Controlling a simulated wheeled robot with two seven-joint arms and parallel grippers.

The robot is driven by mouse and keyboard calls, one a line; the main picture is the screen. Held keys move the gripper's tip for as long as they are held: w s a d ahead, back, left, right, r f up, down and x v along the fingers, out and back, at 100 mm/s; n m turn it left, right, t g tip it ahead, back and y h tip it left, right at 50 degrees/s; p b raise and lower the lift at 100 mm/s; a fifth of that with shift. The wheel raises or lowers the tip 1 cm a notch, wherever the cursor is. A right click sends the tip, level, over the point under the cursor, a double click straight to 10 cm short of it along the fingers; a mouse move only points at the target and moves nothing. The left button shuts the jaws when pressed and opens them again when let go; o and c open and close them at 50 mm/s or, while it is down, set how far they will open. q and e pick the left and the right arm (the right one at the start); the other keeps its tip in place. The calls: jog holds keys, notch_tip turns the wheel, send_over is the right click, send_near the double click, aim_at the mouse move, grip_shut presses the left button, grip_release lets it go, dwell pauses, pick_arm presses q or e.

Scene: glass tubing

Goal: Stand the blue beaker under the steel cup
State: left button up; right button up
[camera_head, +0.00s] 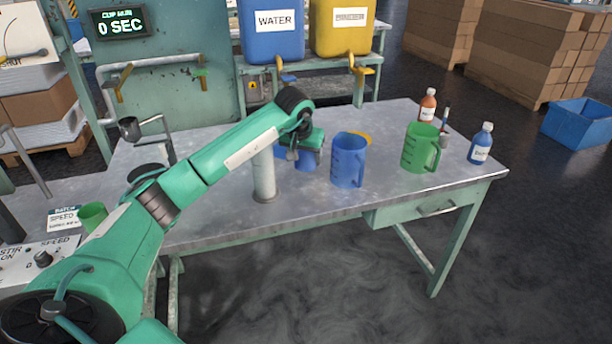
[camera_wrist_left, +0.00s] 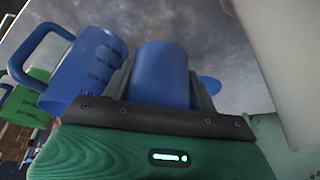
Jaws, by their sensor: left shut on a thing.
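The blue beaker (camera_head: 306,160) is a plain cylinder over the middle of the steel table. My left gripper (camera_head: 303,146) is shut on it, and the arm partly hides it. In the left wrist view the beaker (camera_wrist_left: 160,72) stands between the two fingers of the left gripper (camera_wrist_left: 160,98). I cannot tell whether its base touches the table. The steel cup (camera_head: 130,128) is small and dark, held on a bent rod stand at the table's left, well away from the beaker. My right gripper is not in view.
A blue jug with a handle (camera_head: 348,163) stands close right of the beaker. A green jug (camera_head: 419,150) and bottles (camera_head: 481,145) stand farther right. A pale post (camera_head: 263,175) rises left of the beaker. The table's front right (camera_head: 400,190) is clear.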

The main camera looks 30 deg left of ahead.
aim_at(307, 182)
pick_arm(q)
jog(key=shift+f, duration=3.3)
jog(key=shift+f, duration=0.15)
jog(key=o, duration=1)
jog(key=shift+c, duration=0.2)
